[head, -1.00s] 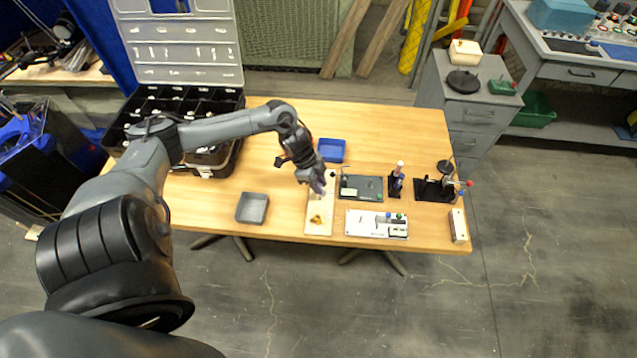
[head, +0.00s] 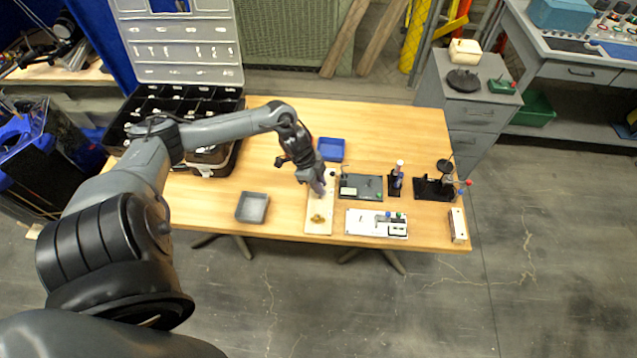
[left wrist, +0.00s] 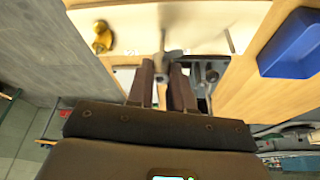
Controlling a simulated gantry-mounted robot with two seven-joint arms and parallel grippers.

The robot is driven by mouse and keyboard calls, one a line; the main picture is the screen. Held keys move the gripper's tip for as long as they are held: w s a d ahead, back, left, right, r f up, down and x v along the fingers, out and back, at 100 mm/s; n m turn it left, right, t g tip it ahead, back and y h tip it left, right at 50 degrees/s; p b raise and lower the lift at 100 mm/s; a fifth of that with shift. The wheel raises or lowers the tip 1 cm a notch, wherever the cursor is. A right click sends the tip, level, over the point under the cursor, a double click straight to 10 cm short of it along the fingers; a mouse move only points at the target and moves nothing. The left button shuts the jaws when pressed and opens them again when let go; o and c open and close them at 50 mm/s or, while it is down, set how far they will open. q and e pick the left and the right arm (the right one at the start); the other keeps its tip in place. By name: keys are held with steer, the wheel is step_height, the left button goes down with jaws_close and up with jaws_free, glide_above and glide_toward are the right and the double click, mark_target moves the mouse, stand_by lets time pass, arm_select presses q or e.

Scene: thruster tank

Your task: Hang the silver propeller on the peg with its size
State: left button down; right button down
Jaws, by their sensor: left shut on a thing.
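The pale peg board (head: 318,230) lies near the table's front edge; it also crosses the top of the left wrist view (left wrist: 210,16). A brass-coloured propeller (head: 318,217) is at its near end and shows at upper left in the wrist view (left wrist: 101,38). My left gripper (head: 321,191) is over the board's middle, pointing down. In the wrist view its fingers (left wrist: 168,70) are shut on a small silver-grey piece (left wrist: 173,56), seemingly the silver propeller. A thin upright peg (left wrist: 163,38) shows just beyond it. I cannot tell whether the piece is around that peg.
A blue bin (head: 331,149) stands behind the board and a grey tray (head: 252,208) left of it. A dark tray (head: 361,187), a white panel (head: 376,223) and a black stand (head: 433,189) lie to the right. The table's back right is clear.

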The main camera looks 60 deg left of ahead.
arm_select(q)
steer(key=shift+f, duration=0.7)
steer(key=shift+f+b, duration=0.35)
steer(key=shift+f, duration=0.05)
stand_by(0.3)
steer(key=shift+f, duration=0.3)
steer(key=shift+f, duration=0.25)
stand_by(0.4)
steer(key=shift+f, duration=0.1)
steer(key=shift+f+b, duration=0.3)
steer(key=shift+b, duration=0.05)
steer(key=shift+f, duration=0.4)
stand_by(0.5)
